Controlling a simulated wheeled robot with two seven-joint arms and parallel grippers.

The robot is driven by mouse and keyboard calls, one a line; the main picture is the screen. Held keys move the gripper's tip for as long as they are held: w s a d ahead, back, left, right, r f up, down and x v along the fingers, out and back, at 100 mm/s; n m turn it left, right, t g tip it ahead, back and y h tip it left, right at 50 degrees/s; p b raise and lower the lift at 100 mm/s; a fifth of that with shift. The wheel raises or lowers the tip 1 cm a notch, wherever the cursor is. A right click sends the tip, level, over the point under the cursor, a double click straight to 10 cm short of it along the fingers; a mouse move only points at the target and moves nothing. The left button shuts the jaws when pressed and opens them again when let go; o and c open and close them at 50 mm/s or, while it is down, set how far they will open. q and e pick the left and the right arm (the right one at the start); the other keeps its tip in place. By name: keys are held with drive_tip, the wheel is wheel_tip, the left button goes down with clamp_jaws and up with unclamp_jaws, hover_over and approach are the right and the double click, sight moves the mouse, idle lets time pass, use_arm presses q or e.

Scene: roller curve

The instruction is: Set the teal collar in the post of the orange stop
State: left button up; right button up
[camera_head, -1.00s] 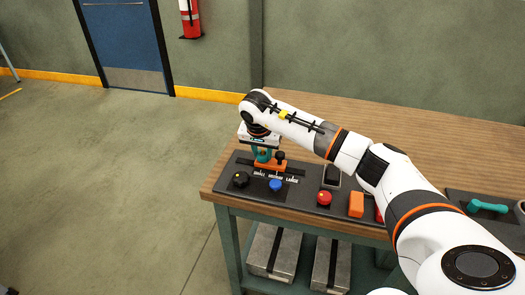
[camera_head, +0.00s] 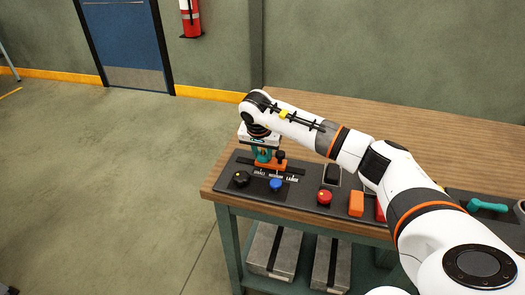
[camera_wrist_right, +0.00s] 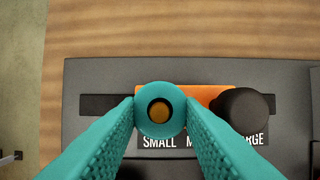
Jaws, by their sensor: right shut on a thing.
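The teal collar (camera_wrist_right: 146,104) is a ring seen from above in the right wrist view, between the two teal fingers of my right gripper (camera_wrist_right: 160,118). My right gripper is shut on it, and an orange-brown disc shows inside the ring. In the head view my right gripper (camera_head: 264,155) points down at the orange stop (camera_head: 273,167). The stop also shows in the wrist view (camera_wrist_right: 205,97), beside and under the collar. Its black knob (camera_wrist_right: 242,112) stands to the right. The collar hides the post, so I cannot tell how deep it sits. My left gripper is out of view.
The stop is on a dark slotted panel (camera_head: 228,168) marked SMALL, MEDIUM and LARGE. A black knob (camera_head: 241,178), blue knob (camera_head: 276,184), red button (camera_head: 324,197) and orange block (camera_head: 356,203) stand nearby. A teal-handled thing (camera_head: 487,206) lies at the right. The table behind is clear.

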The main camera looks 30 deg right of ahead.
drive_tip(key=shift+f, duration=0.2)
idle(0.6)
drive_tip(key=o, duration=0.8)
drive_tip(key=shift+o, duration=1.2)
drive_tip(key=shift+w, duration=0.15)
drive_tip(key=shift+f, duration=0.1)
drive_tip(key=shift+c, duration=0.6)
